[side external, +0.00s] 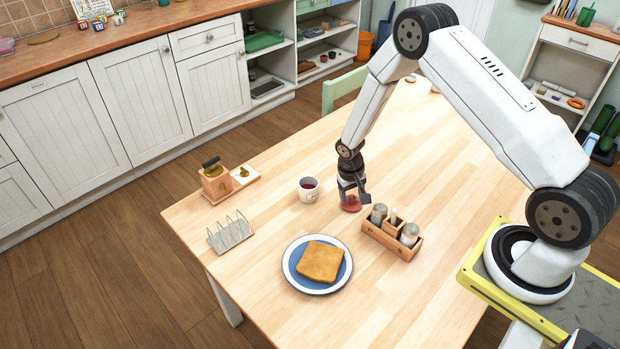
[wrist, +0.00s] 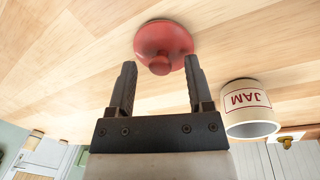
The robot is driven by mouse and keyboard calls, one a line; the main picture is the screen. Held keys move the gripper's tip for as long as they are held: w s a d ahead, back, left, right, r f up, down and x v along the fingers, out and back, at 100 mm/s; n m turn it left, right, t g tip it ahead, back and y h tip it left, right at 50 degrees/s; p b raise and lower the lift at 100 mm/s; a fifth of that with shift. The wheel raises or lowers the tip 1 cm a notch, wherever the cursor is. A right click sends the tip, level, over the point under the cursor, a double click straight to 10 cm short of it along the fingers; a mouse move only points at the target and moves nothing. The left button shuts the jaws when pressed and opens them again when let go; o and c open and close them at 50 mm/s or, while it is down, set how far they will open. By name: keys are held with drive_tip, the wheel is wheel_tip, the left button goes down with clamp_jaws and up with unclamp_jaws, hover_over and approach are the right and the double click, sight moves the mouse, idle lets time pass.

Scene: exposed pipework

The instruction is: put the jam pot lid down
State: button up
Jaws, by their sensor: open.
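The red jam pot lid (wrist: 163,42) lies on the wooden table, with its round knob towards my gripper. In the side view the lid (side external: 351,204) is below my gripper (side external: 354,192), partly covered by it. In the wrist view my gripper (wrist: 160,88) is open, its two dark fingers apart, with the lid just beyond the fingertips and the knob lined up between them. I cannot tell whether a finger touches the lid. The white jam pot (side external: 309,189) stands uncovered to the left of the lid; its JAM label shows in the wrist view (wrist: 248,108).
A wooden caddy (side external: 392,240) with shakers stands close to the right of my gripper. A plate with toast (side external: 318,265) is in front, a toast rack (side external: 229,233) to the left, and a wooden holder (side external: 216,185) behind it. The table's right front is clear.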

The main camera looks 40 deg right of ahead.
wheel_tip(320, 180, up, 11)
drive_tip(key=a, duration=0.1)
drive_tip(key=shift+w+a+r, duration=0.15)
drive_tip(key=shift+w+r, duration=0.05)
drive_tip(key=shift+w, duration=0.05)
idle(0.3)
idle(0.4)
drive_tip(key=s+a+r+n+t, duration=0.1)
drive_tip(key=s+a+r+n, duration=0.1)
drive_tip(key=s+a+r, duration=0.2)
drive_tip(key=s+a+r+n+t+y, duration=0.1)
drive_tip(key=s+a+r+n+t, duration=0.1)
drive_tip(key=s+a+r, duration=0.3)
drive_tip(key=s+r, duration=0.3)
drive_tip(key=s, duration=0.2)
drive_tip(key=shift+s+a, duration=0.25)
